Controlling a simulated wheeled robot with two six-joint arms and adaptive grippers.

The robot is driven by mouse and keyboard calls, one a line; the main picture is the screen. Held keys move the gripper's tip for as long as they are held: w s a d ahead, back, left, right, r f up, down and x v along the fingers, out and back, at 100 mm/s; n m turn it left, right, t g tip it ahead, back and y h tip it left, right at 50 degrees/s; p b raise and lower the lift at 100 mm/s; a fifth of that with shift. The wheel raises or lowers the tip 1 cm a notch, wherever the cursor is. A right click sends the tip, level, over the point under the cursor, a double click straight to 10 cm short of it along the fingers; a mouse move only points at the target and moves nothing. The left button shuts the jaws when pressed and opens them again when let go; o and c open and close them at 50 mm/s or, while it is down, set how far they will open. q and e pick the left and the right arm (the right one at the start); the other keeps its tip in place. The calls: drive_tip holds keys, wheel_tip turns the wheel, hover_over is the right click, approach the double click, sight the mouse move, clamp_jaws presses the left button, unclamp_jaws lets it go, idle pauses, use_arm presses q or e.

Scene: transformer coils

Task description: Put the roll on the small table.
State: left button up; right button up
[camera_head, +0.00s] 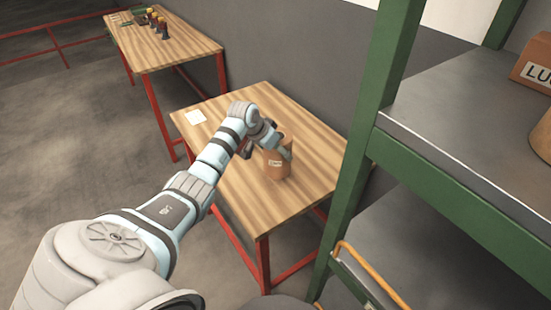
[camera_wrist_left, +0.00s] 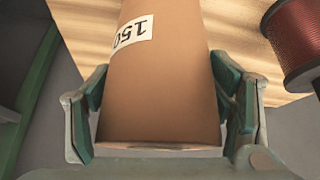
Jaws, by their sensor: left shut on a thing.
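The roll (camera_head: 277,164) is a brown cylinder with a white label, and it stands upright at the wooden table (camera_head: 300,200) with red legs. I cannot tell whether its bottom touches the tabletop. In the left wrist view the roll (camera_wrist_left: 170,85) shows a label reading 150. My left gripper (camera_head: 270,148) is shut on the roll, with its green-padded fingers (camera_wrist_left: 165,100) on both sides of it. The far end of the roll is out of the wrist picture. My right gripper is not in view.
A copper-wire spool (camera_wrist_left: 295,40) shows beside the roll in the wrist view. Another wooden table (camera_head: 175,50) with several bottles stands behind. A green-framed shelf (camera_head: 455,165) is close on the right.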

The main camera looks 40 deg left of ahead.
use_arm(q)
wheel_tip(320, 180, down, 3)
drive_tip(key=shift+s+f, duration=0.15)
drive_tip(key=o, duration=1.9)
drive_tip(key=shift+o, duration=0.2)
drive_tip(key=p+v, duration=0.2)
drive_tip(key=v, duration=1)
drive_tip(key=shift+d, duration=0.1)
